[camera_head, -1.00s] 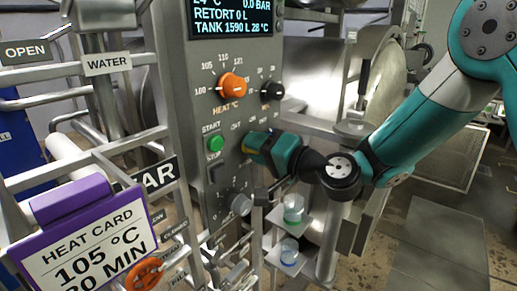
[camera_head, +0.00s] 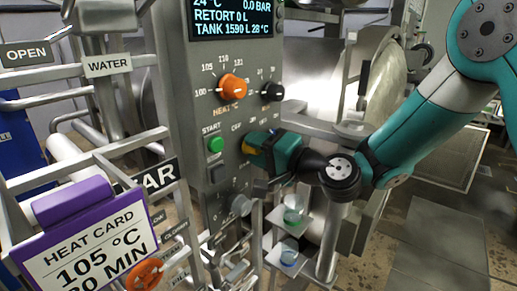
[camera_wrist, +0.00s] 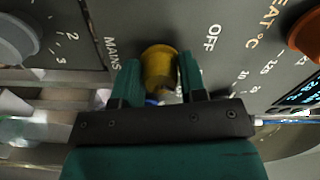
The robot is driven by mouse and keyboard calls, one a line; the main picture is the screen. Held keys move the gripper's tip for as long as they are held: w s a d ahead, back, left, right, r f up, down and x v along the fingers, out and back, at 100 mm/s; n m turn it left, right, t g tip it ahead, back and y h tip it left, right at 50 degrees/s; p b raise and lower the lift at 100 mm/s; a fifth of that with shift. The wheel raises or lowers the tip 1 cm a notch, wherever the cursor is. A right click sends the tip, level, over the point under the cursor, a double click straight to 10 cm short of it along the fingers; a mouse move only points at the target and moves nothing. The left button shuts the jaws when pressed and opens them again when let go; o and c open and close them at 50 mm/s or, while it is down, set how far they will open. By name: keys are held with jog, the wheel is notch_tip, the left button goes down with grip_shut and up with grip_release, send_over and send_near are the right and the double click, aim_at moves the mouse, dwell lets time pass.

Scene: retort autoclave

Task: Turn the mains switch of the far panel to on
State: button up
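The mains switch is a yellow knob (camera_wrist: 159,66) on the grey panel (camera_wrist: 170,22), with the words MAINS and OFF beside it in the wrist view. My gripper (camera_wrist: 160,77) has its two teal fingers on either side of the knob, close against it with no clear gap. In the head view my gripper (camera_head: 251,147) is at the panel, right of the green start button (camera_head: 215,144). The gripper hides most of the switch there. The ON mark and the way the knob points cannot be made out.
Above are the orange heat knob (camera_head: 233,86), a black knob (camera_head: 272,91) and the display (camera_head: 235,18). A grey knob (camera_head: 240,205) is below. A purple-framed heat card (camera_head: 90,240) and pipes stand at the left. Small trays with cups (camera_head: 289,257) lie below my wrist.

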jog(key=o, duration=0.3)
jog(key=shift+d, duration=0.1)
jog(key=b+v, duration=1.1)
jog(key=v, duration=0.6)
jog(key=shift+s+b, duration=0.25)
jog(key=shift+b, duration=0.1)
jog(key=shift+d, duration=0.1)
jog(key=shift+f, duration=0.1)
